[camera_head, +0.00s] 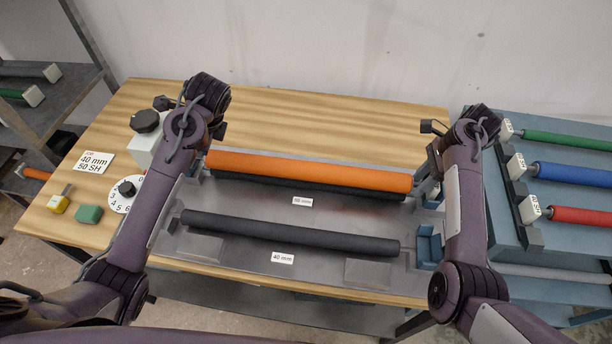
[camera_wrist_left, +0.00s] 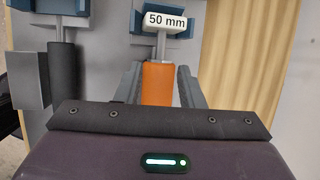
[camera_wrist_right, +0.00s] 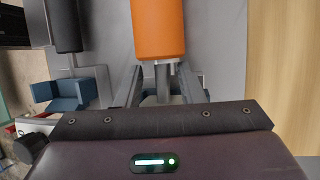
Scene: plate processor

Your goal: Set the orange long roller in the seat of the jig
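The orange long roller (camera_head: 305,170) lies across the back of the grey metal jig plate (camera_head: 250,205), with a dark roller partly visible under its front edge. My left gripper (camera_wrist_left: 160,82) has its fingers apart on either side of the roller's left end. A white "50 mm" tag (camera_wrist_left: 166,22) sits on its end shaft, by a blue block (camera_wrist_left: 130,18). My right gripper (camera_wrist_right: 160,85) has its fingers apart around the metal shaft (camera_wrist_right: 163,78) at the right end, with gaps beside it. Whether the shafts rest in the blue blocks is not clear.
A black roller (camera_head: 290,233) lies in front, behind the "40 mm" label (camera_head: 283,258). A blue block (camera_head: 428,245) stands at its right. A dial (camera_head: 126,188), a yellow block (camera_head: 59,204) and a green block (camera_head: 89,214) sit left. A right rack holds green, blue and red rollers (camera_head: 575,174).

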